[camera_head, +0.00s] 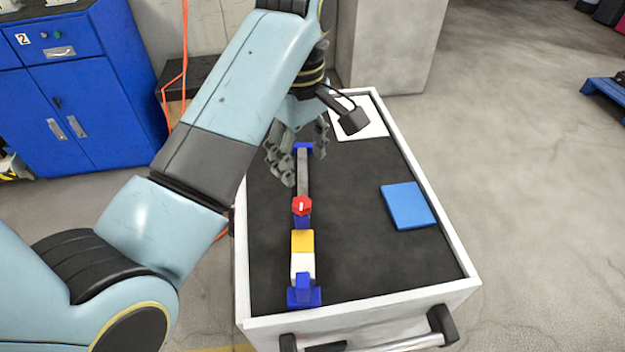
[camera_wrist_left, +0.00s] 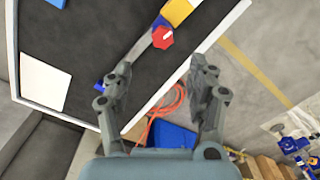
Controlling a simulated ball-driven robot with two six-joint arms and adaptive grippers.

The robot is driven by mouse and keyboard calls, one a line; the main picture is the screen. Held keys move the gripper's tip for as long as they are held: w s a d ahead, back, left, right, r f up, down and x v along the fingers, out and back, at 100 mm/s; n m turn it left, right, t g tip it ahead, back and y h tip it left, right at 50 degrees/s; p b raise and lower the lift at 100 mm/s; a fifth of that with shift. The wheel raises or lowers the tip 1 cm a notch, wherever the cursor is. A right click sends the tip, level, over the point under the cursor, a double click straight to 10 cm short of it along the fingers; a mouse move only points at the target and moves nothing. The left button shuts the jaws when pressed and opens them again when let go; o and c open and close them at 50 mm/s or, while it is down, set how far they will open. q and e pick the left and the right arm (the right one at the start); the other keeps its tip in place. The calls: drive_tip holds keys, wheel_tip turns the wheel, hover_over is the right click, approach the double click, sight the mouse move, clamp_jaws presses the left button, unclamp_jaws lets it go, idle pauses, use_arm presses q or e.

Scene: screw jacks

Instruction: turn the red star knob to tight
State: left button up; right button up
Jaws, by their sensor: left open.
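The red star knob (camera_head: 301,206) sits on a blue block on the screw jack, in the middle of the cart top. It also shows in the left wrist view (camera_wrist_left: 163,38), beyond the fingertips, with a pale mark on its face. A grey bar (camera_head: 303,172) runs from the knob to a blue end piece (camera_head: 303,146). On the near side are a yellow block (camera_head: 302,241), a white block (camera_head: 302,266) and a blue stand (camera_head: 303,291). My left gripper (camera_head: 298,160) is open and empty, over the far end of the bar, apart from the knob. My right gripper is not in view.
The cart's black top has a raised white rim (camera_head: 440,220). A blue square (camera_head: 408,205) lies at the right and a white square (camera_head: 357,118) at the far end. The top between the jack and the blue square is clear. A blue cabinet (camera_head: 85,110) stands behind left.

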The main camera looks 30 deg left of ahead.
use_arm(q)
hover_over(302, 202)
wheel_tip(302, 202, down, 6)
drive_tip(key=shift+s+f+p, duration=0.1)
drive_tip(key=shift+s+p, duration=0.05)
drive_tip(key=shift+p, duration=0.15)
wheel_tip(302, 202, down, 4)
drive_tip(key=c, duration=0.4)
drive_tip(key=shift+c, duration=1)
drive_tip(key=c, duration=0.5)
drive_tip(key=shift+c, duration=0.2)
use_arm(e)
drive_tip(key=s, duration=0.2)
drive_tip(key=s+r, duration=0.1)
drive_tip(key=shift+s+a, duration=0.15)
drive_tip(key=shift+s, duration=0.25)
